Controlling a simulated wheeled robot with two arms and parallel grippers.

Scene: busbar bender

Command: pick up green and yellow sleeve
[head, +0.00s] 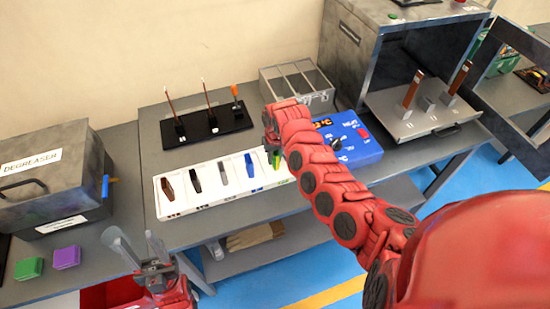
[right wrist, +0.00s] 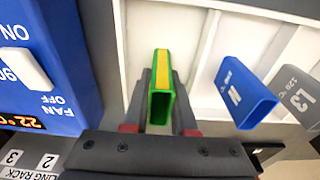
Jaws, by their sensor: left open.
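The green and yellow sleeve (right wrist: 162,88) stands in the right-end compartment of the white tray (head: 212,201); in the head view only a sliver of it (head: 277,163) shows beside my right gripper. My right gripper (right wrist: 162,95) has a finger on each side of the sleeve, with no clear gap, and looks shut on it. In the head view my right gripper (head: 272,148) is partly hidden by its own arm. My left gripper (head: 141,247) is open and empty at the lower left, in front of the bench.
A blue sleeve (right wrist: 245,92) and a grey sleeve (right wrist: 303,95) stand beside it, with black and brown ones further left. A blue control box (head: 352,140) is close on the right. A black rack (head: 206,125) with upright rods stands behind. A degreaser box (head: 52,175) is at left.

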